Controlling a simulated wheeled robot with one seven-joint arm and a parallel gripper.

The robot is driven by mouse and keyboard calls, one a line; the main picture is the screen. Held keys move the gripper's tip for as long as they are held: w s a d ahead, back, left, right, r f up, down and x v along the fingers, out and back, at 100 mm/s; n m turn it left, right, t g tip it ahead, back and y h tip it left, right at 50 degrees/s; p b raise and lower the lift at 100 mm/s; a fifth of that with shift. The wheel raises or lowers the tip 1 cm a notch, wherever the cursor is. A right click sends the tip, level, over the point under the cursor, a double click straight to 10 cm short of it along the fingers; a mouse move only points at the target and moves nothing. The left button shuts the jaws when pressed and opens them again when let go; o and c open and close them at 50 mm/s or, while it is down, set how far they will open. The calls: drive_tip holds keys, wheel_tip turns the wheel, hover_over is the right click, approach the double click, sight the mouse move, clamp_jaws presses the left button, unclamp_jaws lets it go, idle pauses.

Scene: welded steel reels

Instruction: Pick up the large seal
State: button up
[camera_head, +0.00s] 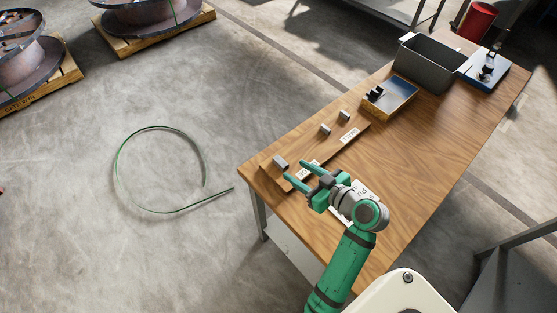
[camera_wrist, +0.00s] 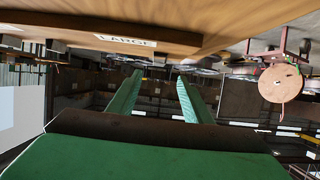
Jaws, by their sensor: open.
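The large seal (camera_head: 280,163) is a small grey metal piece at the near left end of the wooden table (camera_head: 420,140). It is the biggest of the metal pieces there. A white label (camera_head: 308,170) lies to its right; in the wrist view a label (camera_wrist: 127,41) reads LARGE. My gripper (camera_head: 295,171) is open and empty, its green fingers pointing left toward the seal from the right. I cannot tell their height over the table. In the wrist view my gripper (camera_wrist: 160,76) shows nothing between its fingers, and I cannot make out the seal.
Two smaller metal pieces, one nearer (camera_head: 325,129) and one farther (camera_head: 344,115), stand by another label (camera_head: 349,135). A shallow tray (camera_head: 408,98), a grey bin (camera_head: 424,78) and a blue-based device (camera_head: 487,70) are farther back. A green strap (camera_head: 118,165) lies on the floor.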

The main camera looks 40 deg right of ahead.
sight(282, 162)
drive_tip(key=shift+f+x, duration=0.15)
drive_tip(key=shift+x, duration=1.85)
drive_tip(key=shift+f+x, duration=0.1)
drive_tip(key=shift+x, duration=1.85)
drive_tip(key=shift+s+d, duration=0.1)
drive_tip(key=shift+d, duration=0.05)
drive_tip(key=c, duration=1.1)
